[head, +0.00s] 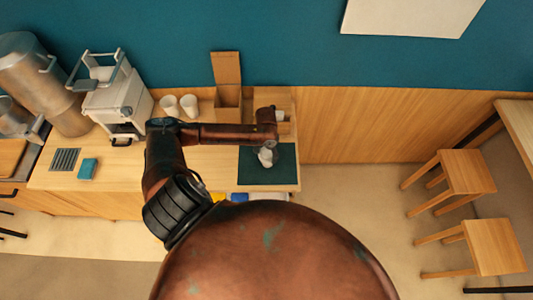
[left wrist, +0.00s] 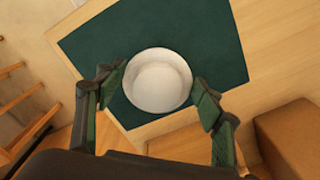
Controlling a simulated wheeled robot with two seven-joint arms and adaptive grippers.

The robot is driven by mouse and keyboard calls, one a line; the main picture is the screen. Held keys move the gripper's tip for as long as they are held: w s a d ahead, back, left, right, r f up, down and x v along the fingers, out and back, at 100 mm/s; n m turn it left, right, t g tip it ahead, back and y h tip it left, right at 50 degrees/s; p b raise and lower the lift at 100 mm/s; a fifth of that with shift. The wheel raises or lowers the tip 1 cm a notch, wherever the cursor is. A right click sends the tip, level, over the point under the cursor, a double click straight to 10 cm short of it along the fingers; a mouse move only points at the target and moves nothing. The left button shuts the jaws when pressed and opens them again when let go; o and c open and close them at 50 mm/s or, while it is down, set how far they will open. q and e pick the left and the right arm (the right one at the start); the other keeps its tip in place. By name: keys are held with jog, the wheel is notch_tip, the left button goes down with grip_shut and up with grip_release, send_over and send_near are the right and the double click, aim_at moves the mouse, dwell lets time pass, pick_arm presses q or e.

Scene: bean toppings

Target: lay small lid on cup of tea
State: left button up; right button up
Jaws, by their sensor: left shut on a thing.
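My left gripper (head: 267,147) is over the dark green mat (head: 284,170) at the right end of the counter. In the left wrist view its fingers (left wrist: 158,82) are on both sides of a round white thing (left wrist: 158,92) with a raised rim, which looks like the small lid, and are shut on it. In the head view a small white shape (head: 267,157) shows right under the gripper. I cannot tell whether it is the lid alone or the lid on a cup. The cup of tea cannot be made out separately. My right gripper is not in view.
Two white cups (head: 178,106) stand at the back of the counter, beside an open wooden box (head: 227,95). A white machine (head: 115,103) and metal urn (head: 40,80) stand at left. A blue sponge (head: 87,168) lies in front. Another white thing (head: 280,116) is behind my arm.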

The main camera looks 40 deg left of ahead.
pick_arm(q)
jog(key=shift+p, duration=0.45)
jog(key=shift+f, duration=0.1)
jog(key=o, duration=0.7)
jog(key=shift+o, duration=0.8)
jog(key=o, duration=0.4)
